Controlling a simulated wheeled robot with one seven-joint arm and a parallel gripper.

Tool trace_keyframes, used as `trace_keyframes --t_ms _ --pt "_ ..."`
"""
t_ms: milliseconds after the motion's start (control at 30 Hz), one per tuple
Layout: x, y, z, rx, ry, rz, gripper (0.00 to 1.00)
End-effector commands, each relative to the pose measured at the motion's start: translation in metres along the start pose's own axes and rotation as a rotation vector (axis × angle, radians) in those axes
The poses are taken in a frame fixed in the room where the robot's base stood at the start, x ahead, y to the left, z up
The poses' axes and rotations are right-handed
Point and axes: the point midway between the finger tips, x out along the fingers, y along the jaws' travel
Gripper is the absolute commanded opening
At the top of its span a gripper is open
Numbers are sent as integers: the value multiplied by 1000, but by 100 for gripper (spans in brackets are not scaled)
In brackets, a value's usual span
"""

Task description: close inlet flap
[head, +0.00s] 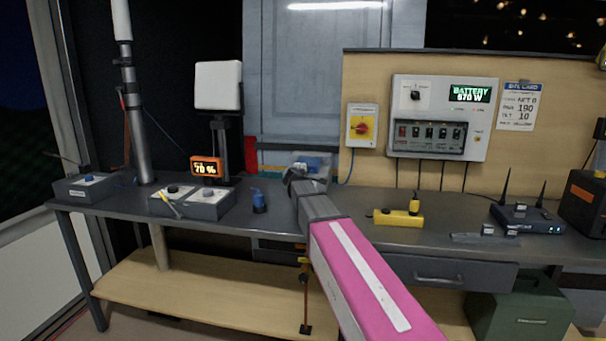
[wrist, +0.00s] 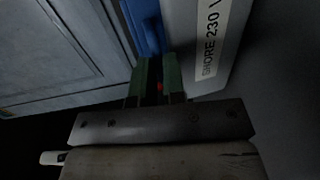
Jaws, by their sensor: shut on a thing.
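The inlet is a grey box (wrist: 205,45) with a white label reading "SHORE 230", seen close up in the wrist view. Its blue flap (wrist: 146,24) stands out along the box's left side. My gripper (wrist: 157,62) has its green fingers shut on the near end of the blue flap. A small red spot shows between the fingers. In the head view the inlet box (head: 325,159) is at the back of the bench, against the wall. My gripper (head: 297,176) is in front of it and hides part of it; the fingertips are not clear there.
The dark bench (head: 275,222) holds switch boxes (head: 192,201) and a blue knob (head: 259,200) to the left. A yellow tool (head: 398,217) and a router (head: 526,218) are to the right. A red-and-yellow switch (head: 361,127) is on the wall above.

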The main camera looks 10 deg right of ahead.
Motion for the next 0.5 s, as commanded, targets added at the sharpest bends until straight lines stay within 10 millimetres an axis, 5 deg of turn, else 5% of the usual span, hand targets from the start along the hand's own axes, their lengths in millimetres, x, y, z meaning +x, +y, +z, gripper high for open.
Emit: trace_keyframes --t_ms 33,133,500 --pt "0 -10 2 9 -10 -20 0" --pt "0 -10 2 9 -10 -21 36" --pt "0 -6 1 8 -8 -14 36"
